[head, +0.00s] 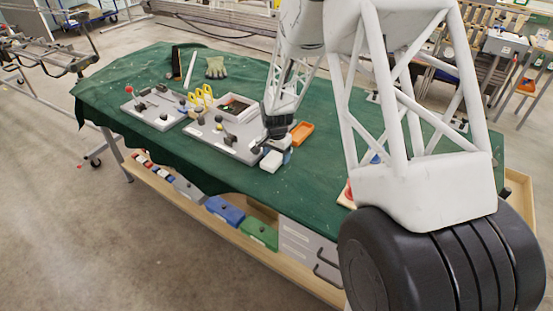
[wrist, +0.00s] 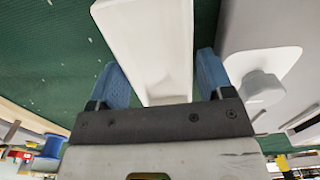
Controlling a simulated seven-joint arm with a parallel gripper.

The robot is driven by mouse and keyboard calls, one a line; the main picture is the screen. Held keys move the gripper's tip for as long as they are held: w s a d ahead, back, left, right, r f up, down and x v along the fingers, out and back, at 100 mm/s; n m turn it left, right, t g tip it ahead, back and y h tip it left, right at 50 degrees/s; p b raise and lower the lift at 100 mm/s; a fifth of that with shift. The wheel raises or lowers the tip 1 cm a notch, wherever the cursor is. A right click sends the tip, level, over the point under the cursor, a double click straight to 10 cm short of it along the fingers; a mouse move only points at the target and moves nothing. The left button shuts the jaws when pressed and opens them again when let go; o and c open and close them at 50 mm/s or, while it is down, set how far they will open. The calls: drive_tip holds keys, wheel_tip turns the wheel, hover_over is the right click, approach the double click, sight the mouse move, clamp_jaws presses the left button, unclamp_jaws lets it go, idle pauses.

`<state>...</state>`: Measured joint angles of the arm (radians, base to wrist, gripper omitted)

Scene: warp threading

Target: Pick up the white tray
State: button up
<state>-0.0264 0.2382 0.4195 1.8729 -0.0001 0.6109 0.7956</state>
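The white tray (head: 270,162) lies on the green cloth at the front right corner of a grey board. In the wrist view the tray (wrist: 152,40) is a long, pale shape running between the fingers. My gripper (wrist: 160,75) points down at it, with its two blue-padded fingers wide apart, one on each side of the tray. A thin gap shows by the right finger; the left finger sits close to the tray's slanted edge. In the head view my gripper (head: 278,155) partly hides the tray.
The grey board (head: 222,137) with a knob and frame stands close beside the fingers. An orange tray (head: 301,132) lies behind to the right. Another grey board (head: 153,107), yellow loops (head: 201,98) and a glove (head: 215,67) lie farther left. The green table's front edge is near.

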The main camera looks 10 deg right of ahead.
drive_tip(key=c, duration=0.6)
drive_tip(key=shift+c, duration=0.2)
drive_tip(key=shift+r, duration=0.15)
drive_tip(key=shift+r, duration=0.75)
wheel_tip(320, 180, up, 2)
drive_tip(key=shift+r, duration=0.1)
drive_tip(key=s, duration=1)
drive_tip(key=s+r, duration=0.1)
drive_tip(key=s, duration=0.5)
drive_tip(key=shift+d, duration=0.2)
approach(277, 159)
drive_tip(key=w+a+r, duration=0.2)
drive_tip(key=w, duration=2)
drive_tip(key=shift+w+a+r, duration=0.15)
drive_tip(key=shift+w, duration=0.25)
